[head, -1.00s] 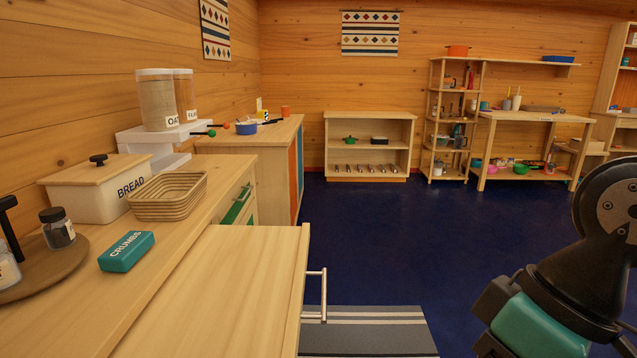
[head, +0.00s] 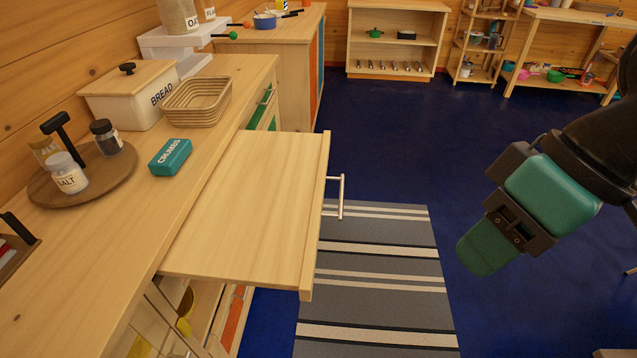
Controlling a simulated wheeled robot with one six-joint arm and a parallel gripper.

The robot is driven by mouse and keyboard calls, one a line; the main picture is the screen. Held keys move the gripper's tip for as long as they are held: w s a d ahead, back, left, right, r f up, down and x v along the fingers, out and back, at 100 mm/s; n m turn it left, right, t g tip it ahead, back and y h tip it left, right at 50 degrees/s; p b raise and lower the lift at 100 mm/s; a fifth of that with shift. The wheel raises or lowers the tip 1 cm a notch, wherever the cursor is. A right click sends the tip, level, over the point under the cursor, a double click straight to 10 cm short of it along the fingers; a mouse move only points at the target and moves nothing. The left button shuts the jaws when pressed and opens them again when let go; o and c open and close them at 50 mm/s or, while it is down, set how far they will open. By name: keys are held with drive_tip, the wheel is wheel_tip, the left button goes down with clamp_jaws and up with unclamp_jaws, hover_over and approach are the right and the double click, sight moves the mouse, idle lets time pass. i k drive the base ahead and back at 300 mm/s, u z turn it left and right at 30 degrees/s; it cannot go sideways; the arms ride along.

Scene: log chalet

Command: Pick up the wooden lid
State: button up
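The wooden lid (head: 128,79) is a flat pale board with a black knob (head: 127,69) on top. It lies on the white bread bin (head: 138,108), marked BREAD, at the back left of the counter against the log wall. My gripper (head: 487,252) hangs at the right, over the floor and far from the lid. Its green finger end points down and left. I see it side-on, so the gap between the fingers does not show. Nothing is visible in it.
A pulled-out board (head: 255,210) with a metal handle juts from the counter between my gripper and the bin. A woven basket (head: 197,102) stands close right of the bin. A CRUMBS box (head: 170,157) and a round tray (head: 82,178) with jars stand nearer.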

sight(127, 80)
drive_tip(key=k, duration=0.45)
drive_tip(key=z, duration=1.3)
drive_tip(key=i, duration=0.85)
drive_tip(key=u, duration=2.2)
